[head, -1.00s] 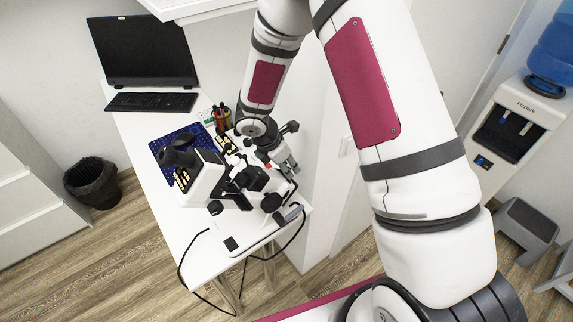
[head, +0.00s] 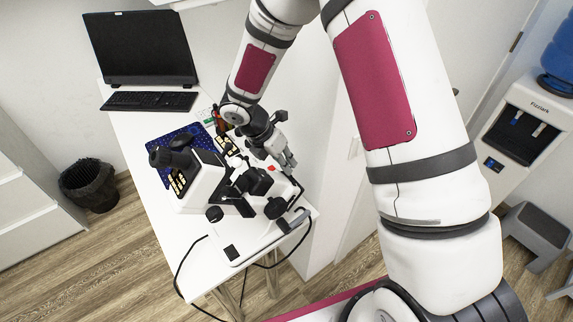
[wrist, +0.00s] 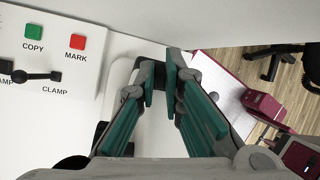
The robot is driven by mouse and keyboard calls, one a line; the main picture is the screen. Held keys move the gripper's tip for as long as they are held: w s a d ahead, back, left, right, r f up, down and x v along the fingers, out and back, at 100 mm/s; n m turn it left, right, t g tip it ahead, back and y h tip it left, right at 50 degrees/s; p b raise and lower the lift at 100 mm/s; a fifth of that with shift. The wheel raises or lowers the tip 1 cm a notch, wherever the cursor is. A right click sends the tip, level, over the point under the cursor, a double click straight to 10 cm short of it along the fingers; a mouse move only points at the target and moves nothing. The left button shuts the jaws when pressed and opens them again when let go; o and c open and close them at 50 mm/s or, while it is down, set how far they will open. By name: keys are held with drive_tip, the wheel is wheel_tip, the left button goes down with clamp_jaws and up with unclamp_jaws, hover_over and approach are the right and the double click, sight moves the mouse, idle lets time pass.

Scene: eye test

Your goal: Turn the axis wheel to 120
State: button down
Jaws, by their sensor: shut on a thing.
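The white lens-measuring device (head: 205,190) with black parts stands on the white table. My gripper (head: 287,162) is at its right side in the head view. In the wrist view my gripper (wrist: 160,72) has its teal-lined fingers closed around a small dark part (wrist: 159,76), which seems to be the axis wheel; the fingers hide most of it. No scale or number can be read on it. The device's panel at left carries a green COPY button (wrist: 33,32), a red MARK button (wrist: 75,42) and a black CLAMP lever (wrist: 38,76).
A monitor (head: 140,48) and keyboard (head: 148,101) are at the back of the table. A blue patterned mat (head: 160,146) lies beside the device. A cable (head: 178,262) hangs off the front edge. A bin (head: 90,185) stands at left, a water cooler (head: 525,120) at right.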

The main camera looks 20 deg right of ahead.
drive_tip(key=c, duration=1.7)
unclamp_jaws()
drive_tip(key=shift+r, duration=0.1)
drive_tip(key=v, duration=1.2)
